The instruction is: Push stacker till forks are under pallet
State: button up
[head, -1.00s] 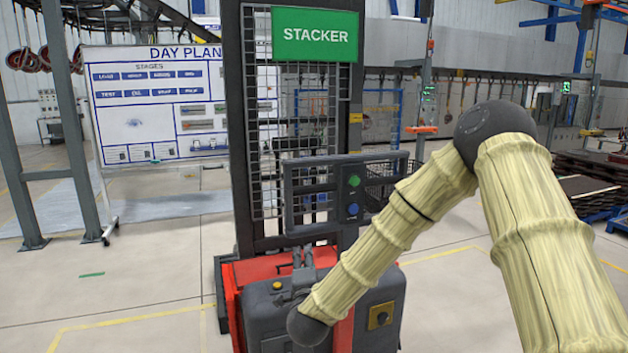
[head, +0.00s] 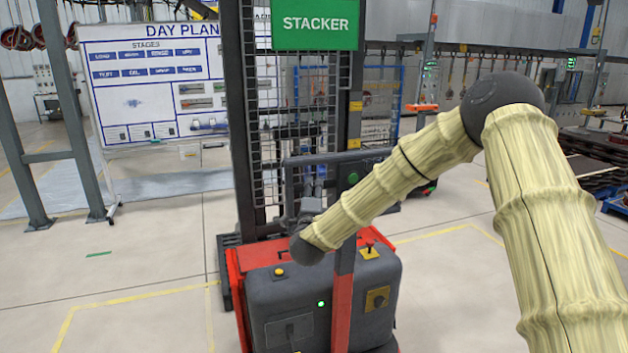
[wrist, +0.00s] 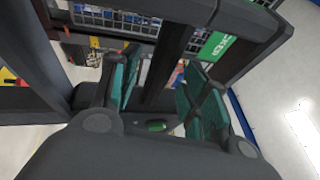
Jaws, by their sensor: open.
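The stacker (head: 290,280) stands in the middle of the head view, with a red and dark grey body, a tall dark mast and a green STACKER sign (head: 314,24). Its dark handle frame (head: 300,162) carries a green button (head: 353,178). My gripper (head: 308,198) is at the lower left of this frame, partly behind my arm. In the wrist view my gripper (wrist: 165,92) is open, with green pads apart and a dark bar (wrist: 168,55) showing between them. I cannot tell whether it touches the bar. The forks and the pallet are hidden or not identifiable.
A Day Plan board (head: 155,85) stands at the left beside grey posts (head: 75,110). Yellow lines (head: 130,297) mark the floor around the stacker. Open floor lies to the left. Dark stacked items (head: 590,175) stand at the far right.

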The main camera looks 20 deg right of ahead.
jog(key=shift+p+x, duration=0.55)
jog(key=shift+x, duration=1.05)
jog(key=shift+c, duration=0.5)
grip_shut()
